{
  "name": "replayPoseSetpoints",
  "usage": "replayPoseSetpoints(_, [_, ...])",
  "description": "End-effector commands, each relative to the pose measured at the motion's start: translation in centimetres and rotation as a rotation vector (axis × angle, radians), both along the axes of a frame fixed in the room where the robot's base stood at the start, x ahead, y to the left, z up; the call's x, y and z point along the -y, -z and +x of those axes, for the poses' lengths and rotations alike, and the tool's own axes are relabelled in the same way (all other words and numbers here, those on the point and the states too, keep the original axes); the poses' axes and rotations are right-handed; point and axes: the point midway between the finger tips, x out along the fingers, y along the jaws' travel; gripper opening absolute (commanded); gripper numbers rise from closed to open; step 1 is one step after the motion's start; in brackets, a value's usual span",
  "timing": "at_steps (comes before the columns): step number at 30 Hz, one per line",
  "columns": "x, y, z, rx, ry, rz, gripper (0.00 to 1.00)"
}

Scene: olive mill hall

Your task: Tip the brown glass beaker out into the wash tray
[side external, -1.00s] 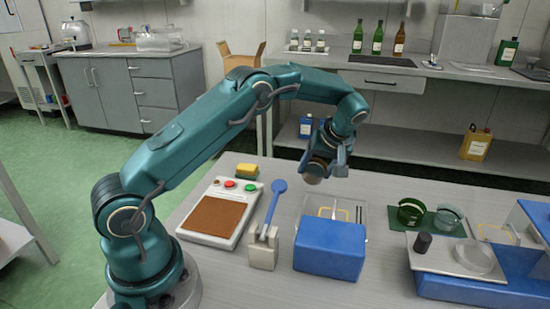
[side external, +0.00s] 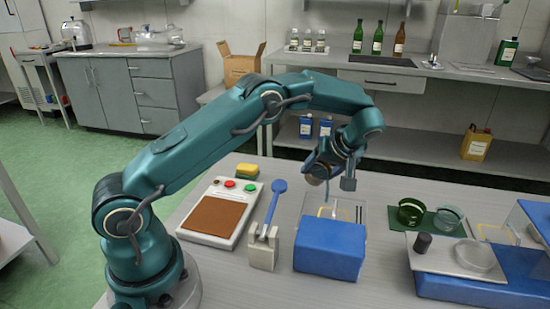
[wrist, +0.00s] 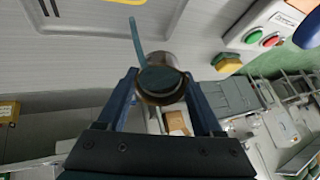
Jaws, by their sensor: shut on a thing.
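My gripper (side external: 332,177) is above the far side of a clear-walled tray (side external: 364,222) with a blue front, which looks like the wash tray. It is shut on the brown glass beaker (wrist: 164,59), which sits between both fingers in the wrist view and is tipped. The beaker's round mouth shows a dark teal content. A thin teal streak (wrist: 137,42) runs from the mouth toward the tray floor (wrist: 95,15); it looks like pouring liquid. In the side view the beaker (side external: 315,181) is mostly hidden by my gripper.
A green mat (side external: 430,229) with a green glass beaker (side external: 410,212) and a clear one (side external: 449,217) lies right of the tray. A blue-handled lever (side external: 272,212) and a button panel (side external: 222,212) stand left. A blue unit (side external: 470,288) is at front right.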

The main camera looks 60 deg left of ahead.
Motion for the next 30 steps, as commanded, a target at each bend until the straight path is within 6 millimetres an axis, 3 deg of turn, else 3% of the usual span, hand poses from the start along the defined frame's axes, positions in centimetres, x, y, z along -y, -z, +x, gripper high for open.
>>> replayPoseSetpoints(30, [1.3, -0.3, 0.1, 0.001, 0.001, 0.115, 0.0])
